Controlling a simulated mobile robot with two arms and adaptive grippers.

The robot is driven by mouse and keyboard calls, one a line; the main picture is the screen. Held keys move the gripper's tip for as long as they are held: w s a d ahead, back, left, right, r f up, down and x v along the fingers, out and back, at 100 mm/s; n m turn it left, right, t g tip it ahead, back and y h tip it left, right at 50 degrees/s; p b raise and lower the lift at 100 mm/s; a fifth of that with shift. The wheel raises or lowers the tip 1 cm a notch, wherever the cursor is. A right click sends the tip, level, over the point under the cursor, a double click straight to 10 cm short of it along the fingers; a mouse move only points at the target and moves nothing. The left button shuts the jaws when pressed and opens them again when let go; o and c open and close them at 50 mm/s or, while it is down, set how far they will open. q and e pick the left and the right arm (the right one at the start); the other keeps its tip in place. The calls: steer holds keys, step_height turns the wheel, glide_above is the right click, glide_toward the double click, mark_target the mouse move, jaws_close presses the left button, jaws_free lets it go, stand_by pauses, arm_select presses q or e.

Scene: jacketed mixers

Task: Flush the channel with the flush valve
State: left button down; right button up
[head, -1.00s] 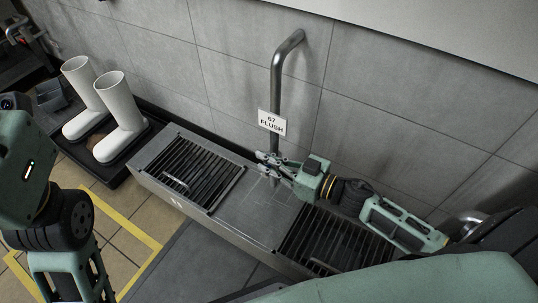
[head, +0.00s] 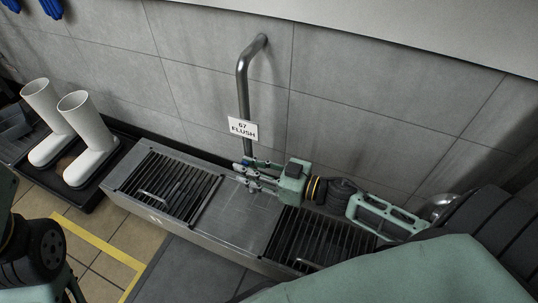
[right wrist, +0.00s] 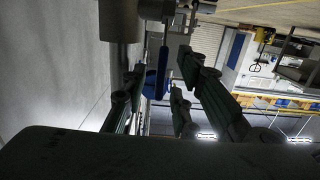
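The flush valve's bent steel pipe (head: 243,85) rises along the tiled wall and carries a white sign reading 67 FLUSH (head: 242,128). Its foot is partly hidden behind my right gripper (head: 249,174), which reaches in from the right, low by the pipe. In the right wrist view a blue lever (right wrist: 152,84) hangs below a grey valve body. The right fingers (right wrist: 155,105) are apart on either side of the lever, with gaps showing. The steel channel (head: 227,205) with dark grates lies below. My left arm shows at the lower left; its gripper is out of view.
White boots (head: 86,138) stand in a black tray (head: 105,180) left of the channel. Yellow tape (head: 105,243) marks the tiled floor. Blue gloves (head: 51,8) hang at the top left. The wall is close behind the pipe.

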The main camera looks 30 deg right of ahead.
steer(key=f+v, duration=0.1)
steer(key=v, duration=0.9)
steer(key=shift+s+r, duration=0.15)
steer(key=shift+r, duration=0.35)
steer(key=shift+d, duration=0.1)
stand_by(6.4)
